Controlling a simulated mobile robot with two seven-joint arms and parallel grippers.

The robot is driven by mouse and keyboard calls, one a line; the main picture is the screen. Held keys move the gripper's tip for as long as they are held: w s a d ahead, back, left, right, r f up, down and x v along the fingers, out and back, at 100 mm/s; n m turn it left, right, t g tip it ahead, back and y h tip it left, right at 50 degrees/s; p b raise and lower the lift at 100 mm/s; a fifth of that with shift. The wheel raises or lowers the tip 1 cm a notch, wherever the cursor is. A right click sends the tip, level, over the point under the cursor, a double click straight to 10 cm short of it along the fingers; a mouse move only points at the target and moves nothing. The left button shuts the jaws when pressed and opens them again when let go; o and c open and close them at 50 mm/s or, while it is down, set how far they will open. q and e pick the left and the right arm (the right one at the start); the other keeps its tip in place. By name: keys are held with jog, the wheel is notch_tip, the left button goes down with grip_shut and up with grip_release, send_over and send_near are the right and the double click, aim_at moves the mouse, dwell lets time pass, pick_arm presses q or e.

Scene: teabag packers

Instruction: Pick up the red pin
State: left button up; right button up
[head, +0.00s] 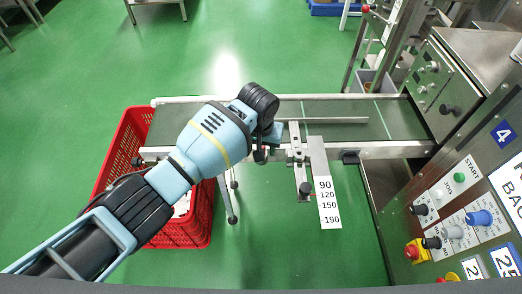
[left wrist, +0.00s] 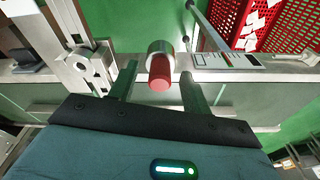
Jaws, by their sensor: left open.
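The red pin (left wrist: 160,77) sticks out of a silver metal collar (left wrist: 159,48) on the conveyor's side rail in the left wrist view. My left gripper (left wrist: 159,71) is open, with one finger on each side of the pin and visible gaps between. The pin is not gripped. My right gripper does not show.
The conveyor (head: 340,127) runs behind the gripper, with a number plate (head: 328,203) on a bracket right of it. A red crate (head: 184,235) stands below left. The machine's control panel (head: 460,215) stands at right. Open green floor lies in front.

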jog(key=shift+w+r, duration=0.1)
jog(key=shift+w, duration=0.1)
pick_arm(q)
grip_shut()
dwell(0.3)
notch_tip(320, 180, up, 4)
jog(key=shift+w+f+p, duration=0.1)
jog(key=shift+f+p, duration=0.15)
jog(key=shift+p, duration=0.15)
jog(key=s+r+p, duration=0.1)
jog(key=s+p, duration=0.2)
jog(key=s, duration=1.3)
jog(key=shift+r, duration=0.2)
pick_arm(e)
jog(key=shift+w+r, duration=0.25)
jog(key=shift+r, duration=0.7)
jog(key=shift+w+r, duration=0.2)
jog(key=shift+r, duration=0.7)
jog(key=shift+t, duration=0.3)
